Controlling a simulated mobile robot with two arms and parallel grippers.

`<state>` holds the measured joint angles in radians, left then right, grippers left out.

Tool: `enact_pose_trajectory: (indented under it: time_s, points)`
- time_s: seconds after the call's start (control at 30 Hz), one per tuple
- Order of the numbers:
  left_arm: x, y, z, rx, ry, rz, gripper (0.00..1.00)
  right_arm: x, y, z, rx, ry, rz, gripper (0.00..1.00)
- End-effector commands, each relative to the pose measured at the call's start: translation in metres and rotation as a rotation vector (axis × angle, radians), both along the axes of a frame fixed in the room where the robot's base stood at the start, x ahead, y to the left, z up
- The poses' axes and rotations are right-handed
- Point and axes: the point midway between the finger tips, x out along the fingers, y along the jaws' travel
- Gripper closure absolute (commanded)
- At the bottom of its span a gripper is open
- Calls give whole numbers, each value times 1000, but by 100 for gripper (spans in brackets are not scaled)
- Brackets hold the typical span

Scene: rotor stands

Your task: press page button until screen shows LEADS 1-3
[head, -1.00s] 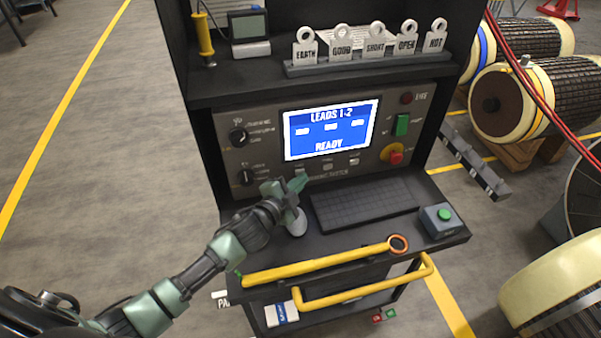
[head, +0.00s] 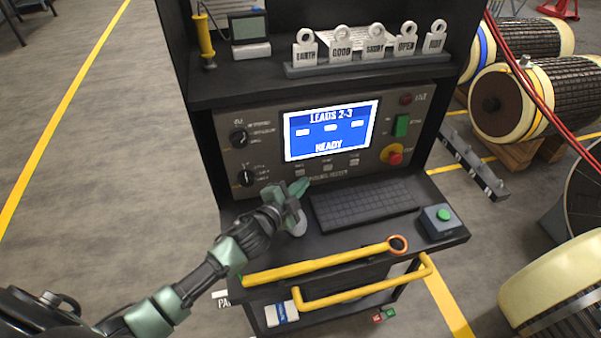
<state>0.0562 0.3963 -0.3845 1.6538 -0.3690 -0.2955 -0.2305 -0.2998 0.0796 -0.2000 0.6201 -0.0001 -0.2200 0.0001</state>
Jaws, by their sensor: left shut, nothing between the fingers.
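The screen (head: 330,130) on the tester panel is blue and reads LEADS 2-3 with READY below. Several small buttons sit in a row under the screen; the leftmost button (head: 299,173) is nearest my gripper. Their labels are too small to read. My left gripper (head: 304,186) is shut and empty, its fingertips just below and in front of that leftmost button, apart from it as far as I can see. My right gripper is not in view.
A black keyboard (head: 362,204) and a box with a green button (head: 442,221) lie on the console shelf. A red stop button (head: 394,157) is right of the screen. A yellow-handled tool (head: 315,265) lies along the front edge.

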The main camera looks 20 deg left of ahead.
Motion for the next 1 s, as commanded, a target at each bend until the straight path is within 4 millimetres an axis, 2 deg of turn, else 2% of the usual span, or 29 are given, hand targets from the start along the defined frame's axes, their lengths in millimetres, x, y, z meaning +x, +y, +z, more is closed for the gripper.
enact_pose_trajectory:
  time_s: [0.27,0.7,1.0]
  points:
    - [-1,-1,0,0,0,0,100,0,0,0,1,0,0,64]
    - [-34,-24,0,-2,1,0,100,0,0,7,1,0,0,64]
    - [-42,-28,0,1,-1,0,100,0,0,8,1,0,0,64]
